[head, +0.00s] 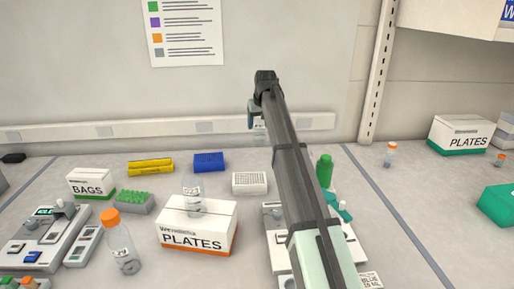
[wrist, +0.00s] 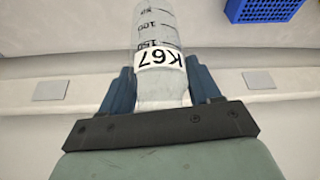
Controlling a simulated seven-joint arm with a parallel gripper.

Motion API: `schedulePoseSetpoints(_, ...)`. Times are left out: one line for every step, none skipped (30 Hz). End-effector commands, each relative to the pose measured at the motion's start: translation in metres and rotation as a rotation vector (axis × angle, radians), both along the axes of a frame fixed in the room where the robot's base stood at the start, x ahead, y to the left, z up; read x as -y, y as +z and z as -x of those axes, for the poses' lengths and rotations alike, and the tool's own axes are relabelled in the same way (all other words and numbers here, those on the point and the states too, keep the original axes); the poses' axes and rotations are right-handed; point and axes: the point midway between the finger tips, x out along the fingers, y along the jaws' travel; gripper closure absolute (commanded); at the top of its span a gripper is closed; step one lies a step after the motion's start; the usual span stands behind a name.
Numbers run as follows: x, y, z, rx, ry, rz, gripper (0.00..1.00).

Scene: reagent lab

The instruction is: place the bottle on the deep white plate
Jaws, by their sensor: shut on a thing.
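My gripper (wrist: 160,88) is shut on a clear bottle (wrist: 158,30) with black graduation marks and a white K67 label. In the head view my gripper (head: 252,116) is raised near the back wall, and a small part of the clear bottle (head: 259,132) shows below it. A white plate with a grid of wells (head: 249,183), which looks like the deep white plate, lies on the bench below and nearer the camera. The bottle is apart from it. The plate is not visible in the wrist view.
A blue rack (head: 208,162) and yellow item (head: 151,166) lie left of the plate. An orange-capped bottle (head: 122,250) stands front left. A green bottle (head: 325,171) stands right of my arm.

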Motion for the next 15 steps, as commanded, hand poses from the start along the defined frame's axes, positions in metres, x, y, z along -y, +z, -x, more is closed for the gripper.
schedulePoseSetpoints(-0.009,0.009,0.001,0.003,0.010,-0.001,0.68)
schedulePoseSetpoints(-0.015,0.015,0.003,0.004,0.016,-0.001,0.68)
schedulePoseSetpoints(-0.022,0.023,0.008,0.005,0.025,-0.001,0.68)
schedulePoseSetpoints(-0.028,0.029,0.013,0.004,0.032,0.000,0.68)
schedulePoseSetpoints(-0.034,0.035,0.022,0.004,0.039,0.000,0.68)
schedulePoseSetpoints(-0.042,0.043,0.034,0.006,0.049,0.000,0.68)
schedulePoseSetpoints(-0.047,0.047,0.043,0.005,0.056,0.000,0.68)
schedulePoseSetpoints(-0.050,0.051,0.055,0.004,0.061,0.001,0.68)
schedulePoseSetpoints(-0.056,0.057,0.069,0.006,0.070,0.000,0.68)
schedulePoseSetpoints(-0.058,0.058,0.081,0.004,0.074,0.001,0.68)
schedulePoseSetpoints(-0.059,0.060,0.092,0.004,0.077,0.001,0.68)
schedulePoseSetpoints(-0.061,0.063,0.105,0.005,0.081,0.001,0.68)
schedulePoseSetpoints(-0.060,0.062,0.115,0.004,0.080,0.001,0.68)
schedulePoseSetpoints(-0.060,0.062,0.124,0.004,0.081,0.001,0.68)
schedulePoseSetpoints(-0.059,0.061,0.133,0.002,0.080,0.001,0.68)
